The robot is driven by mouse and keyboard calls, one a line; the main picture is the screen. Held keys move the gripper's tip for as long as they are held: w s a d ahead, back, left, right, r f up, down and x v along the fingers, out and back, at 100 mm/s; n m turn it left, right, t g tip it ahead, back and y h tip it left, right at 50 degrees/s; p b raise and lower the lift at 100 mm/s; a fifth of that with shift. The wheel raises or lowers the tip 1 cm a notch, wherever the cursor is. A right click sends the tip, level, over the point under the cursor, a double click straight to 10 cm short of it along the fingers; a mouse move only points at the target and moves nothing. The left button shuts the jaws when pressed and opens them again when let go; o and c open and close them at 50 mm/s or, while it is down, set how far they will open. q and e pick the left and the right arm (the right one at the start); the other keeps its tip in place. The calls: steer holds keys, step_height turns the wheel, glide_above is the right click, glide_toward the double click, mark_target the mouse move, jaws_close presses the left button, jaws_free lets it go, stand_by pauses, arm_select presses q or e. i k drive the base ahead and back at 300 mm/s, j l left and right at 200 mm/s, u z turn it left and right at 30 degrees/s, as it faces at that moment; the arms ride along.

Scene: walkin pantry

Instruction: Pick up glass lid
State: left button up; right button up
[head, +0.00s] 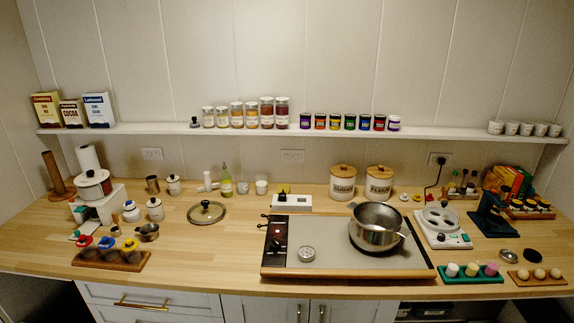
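The glass lid (207,212) lies flat on the wooden counter, left of the cooktop. It is round and see-through with a metal rim and a dark knob on top. Nothing touches or covers it. Neither of my grippers shows in the head view.
A cooktop (325,257) with a steel pot (377,227) stands right of the lid. A wooden rack (111,259) with colored items sits at the front left. A white canister (155,209) and a green bottle (226,182) stand near the lid. Counter (200,258) in front of it is clear.

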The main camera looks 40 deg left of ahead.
mark_target(206, 213)
steer(key=u, duration=1.75)
